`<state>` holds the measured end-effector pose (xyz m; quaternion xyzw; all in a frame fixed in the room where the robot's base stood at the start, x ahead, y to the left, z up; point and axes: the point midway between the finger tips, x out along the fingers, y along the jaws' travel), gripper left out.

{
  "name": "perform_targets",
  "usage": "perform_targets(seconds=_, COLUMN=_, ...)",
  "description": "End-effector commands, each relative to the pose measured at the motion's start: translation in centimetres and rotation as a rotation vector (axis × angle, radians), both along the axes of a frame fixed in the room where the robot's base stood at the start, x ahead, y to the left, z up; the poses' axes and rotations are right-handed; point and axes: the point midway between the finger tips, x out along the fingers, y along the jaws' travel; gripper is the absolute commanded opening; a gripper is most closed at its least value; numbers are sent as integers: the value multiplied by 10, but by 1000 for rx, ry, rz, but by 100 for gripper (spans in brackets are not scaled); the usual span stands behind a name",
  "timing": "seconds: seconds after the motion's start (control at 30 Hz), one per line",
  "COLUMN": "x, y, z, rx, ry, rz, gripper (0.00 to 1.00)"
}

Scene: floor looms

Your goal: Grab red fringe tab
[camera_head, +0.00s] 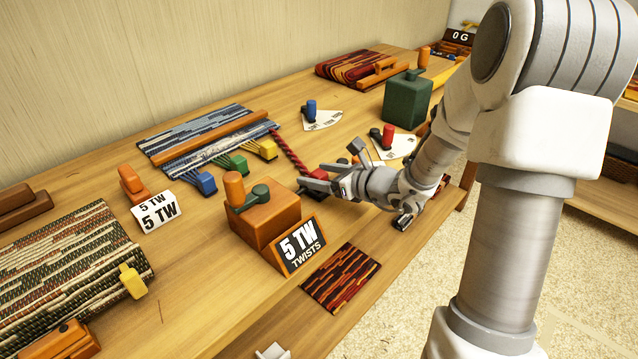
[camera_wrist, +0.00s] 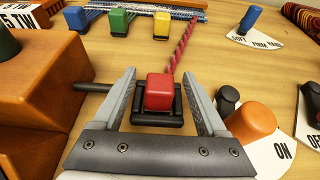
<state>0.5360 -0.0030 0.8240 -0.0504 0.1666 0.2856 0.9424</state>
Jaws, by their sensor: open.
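The red fringe tab (camera_wrist: 160,92) is a small red block at the end of a twisted red cord (camera_wrist: 181,50). It sits in a black holder (camera_wrist: 157,119) on the table. My gripper (camera_wrist: 160,98) is open, with one finger on each side of the tab and a gap showing on both sides. In the head view the tab (camera_head: 319,174) is partly hidden by my gripper (camera_head: 318,184). The red cord (camera_head: 288,152) runs from there back to the blue striped weaving (camera_head: 205,140).
An orange box with a crank (camera_head: 264,218) and a "5 TW TWISTS" sign (camera_head: 300,246) stand close left of my gripper. Blue (camera_wrist: 76,18), green (camera_wrist: 121,22) and yellow (camera_wrist: 162,24) tabs lie behind. An orange knob (camera_wrist: 251,122) on an "ON" dial stands close right.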

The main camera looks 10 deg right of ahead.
Motion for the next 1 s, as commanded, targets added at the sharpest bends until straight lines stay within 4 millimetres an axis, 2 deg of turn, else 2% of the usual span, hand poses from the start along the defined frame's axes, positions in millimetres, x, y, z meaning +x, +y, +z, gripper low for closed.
perform_targets(seconds=0.07, x=0, y=0, z=0, rx=0, ry=0, rz=0, gripper=73)
perform_targets(seconds=0.47, x=-1, y=0, z=0, rx=0, ry=0, rz=0, gripper=1)
perform_targets(seconds=0.8, x=0, y=0, z=1, rx=-1, ry=-1, rz=0, gripper=0)
perform_targets(seconds=1.0, x=0, y=0, z=15, rx=-2, ry=-2, rz=2, gripper=0)
